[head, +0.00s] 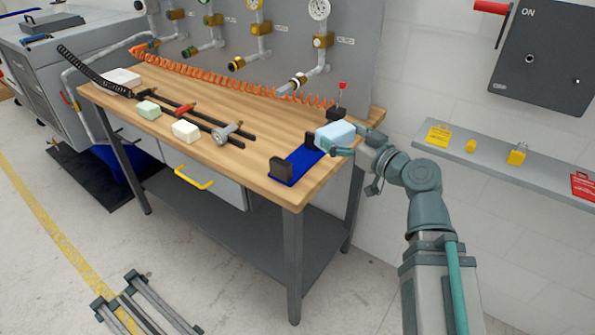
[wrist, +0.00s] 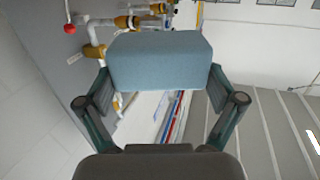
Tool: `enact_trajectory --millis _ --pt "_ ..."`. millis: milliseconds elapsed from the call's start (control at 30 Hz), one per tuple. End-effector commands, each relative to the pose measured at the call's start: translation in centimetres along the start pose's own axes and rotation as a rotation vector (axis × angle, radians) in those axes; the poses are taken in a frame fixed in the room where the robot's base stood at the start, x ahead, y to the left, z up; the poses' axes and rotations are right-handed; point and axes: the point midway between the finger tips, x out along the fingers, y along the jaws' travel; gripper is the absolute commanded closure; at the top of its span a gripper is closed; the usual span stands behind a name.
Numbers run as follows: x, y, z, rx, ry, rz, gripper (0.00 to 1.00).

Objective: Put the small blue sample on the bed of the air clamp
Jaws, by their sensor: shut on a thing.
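The small blue sample (head: 335,134) is a pale blue foam block held by my gripper (head: 342,151) above the right end of the workbench. In the wrist view the blue sample (wrist: 160,60) sits between the two fingers of my gripper (wrist: 162,88), which are shut on it. The air clamp (head: 297,165) is at the bench's right end, with a blue bed and dark upright blocks at its ends. The sample is over or near the clamp's far end; the exact gap to the bed cannot be told. A red-knobbed lever (head: 342,92) stands behind it.
A pale green block (head: 149,110) and a cream block (head: 186,131) lie on the wooden bench (head: 240,162) by dark rails with a red slider (head: 185,109). An orange coiled hose (head: 225,77) runs along the back. A grey shelf with yellow padlocks (head: 517,154) is at right.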

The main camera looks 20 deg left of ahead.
Motion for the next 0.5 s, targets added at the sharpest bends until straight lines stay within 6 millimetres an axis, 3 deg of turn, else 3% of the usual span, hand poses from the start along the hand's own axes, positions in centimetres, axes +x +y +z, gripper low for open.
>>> enact_trajectory --millis 100,200,333,500 --pt "-0.4 -3.5 -0.8 -0.013 0.008 -0.149 0.29" --pt "-0.9 -5.5 -1.2 -0.02 0.01 -0.238 0.29" --pt "-1.2 -6.7 -1.4 -0.025 0.011 -0.302 0.29" --pt "-0.1 -6.6 -1.2 -0.023 0.01 -0.324 0.29"
